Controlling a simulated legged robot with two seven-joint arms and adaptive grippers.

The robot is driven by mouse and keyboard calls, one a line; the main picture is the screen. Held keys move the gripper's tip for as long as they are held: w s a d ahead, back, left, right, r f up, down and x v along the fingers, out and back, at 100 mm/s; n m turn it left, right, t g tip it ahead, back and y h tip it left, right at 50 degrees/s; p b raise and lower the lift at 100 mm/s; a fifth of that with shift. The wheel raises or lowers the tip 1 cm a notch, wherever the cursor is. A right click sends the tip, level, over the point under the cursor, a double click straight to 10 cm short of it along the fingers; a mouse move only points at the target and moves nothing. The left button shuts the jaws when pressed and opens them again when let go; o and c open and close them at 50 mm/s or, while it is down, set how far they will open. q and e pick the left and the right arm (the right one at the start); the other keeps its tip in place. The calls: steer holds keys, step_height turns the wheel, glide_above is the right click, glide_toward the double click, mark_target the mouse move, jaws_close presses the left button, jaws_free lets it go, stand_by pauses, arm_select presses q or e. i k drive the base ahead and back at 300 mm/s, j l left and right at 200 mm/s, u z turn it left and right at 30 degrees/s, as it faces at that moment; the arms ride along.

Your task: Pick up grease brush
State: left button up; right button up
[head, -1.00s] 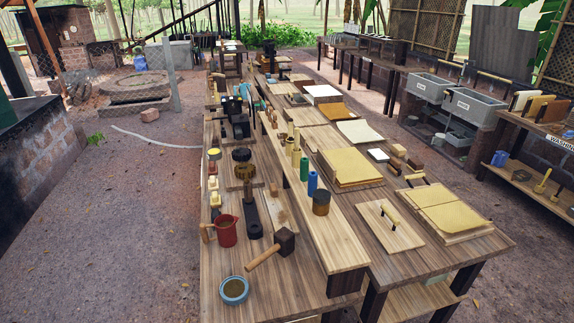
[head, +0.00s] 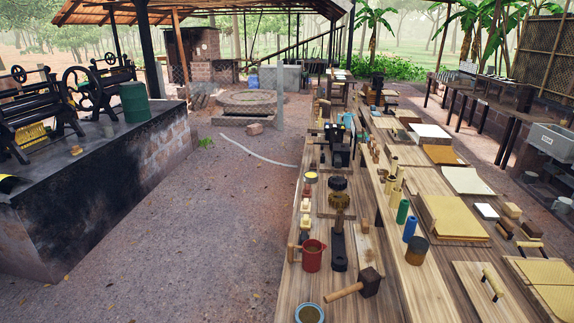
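I cannot make out with certainty which thing is the grease brush. A small tan pot (head: 76,150) stands on the dark platform at the left, too small to read. A blue-rimmed bowl with brown contents (head: 309,313) is at the bottom edge on the long wooden table. A yellow-handled tool (head: 492,282) lies on a board at the right; it may be a brush or a handle. Neither of my grippers shows in the head view.
Two black roller machines (head: 32,112) and a green drum (head: 135,102) stand on the dark platform (head: 110,165). The wooden table (head: 290,285) holds a mallet (head: 369,283), a red jug (head: 312,256) and yellow sheets (head: 458,218). Bare ground (head: 215,225) lies open between them.

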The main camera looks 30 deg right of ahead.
mark_target(396, 159)
steer(key=i+j+u, duration=0.2)
steer(key=i, duration=0.2)
steer(key=i+j+u, duration=0.2)
steer(key=i, duration=0.25)
steer(key=i+j+u, duration=0.2)
steer(key=i, duration=0.2)
steer(key=i+l+z, duration=0.25)
steer(key=i+z, duration=0.7)
steer(key=i, duration=0.2)
steer(key=i+j+z, duration=0.25)
steer(key=i+z, duration=0.25)
steer(key=i, duration=1.95)
steer(key=z, duration=0.4)
steer(key=i+j+z, duration=0.1)
steer(key=z, duration=0.75)
steer(key=j+z, duration=0.1)
steer(key=z, duration=0.35)
steer(key=j+z, duration=0.1)
steer(key=z, duration=0.3)
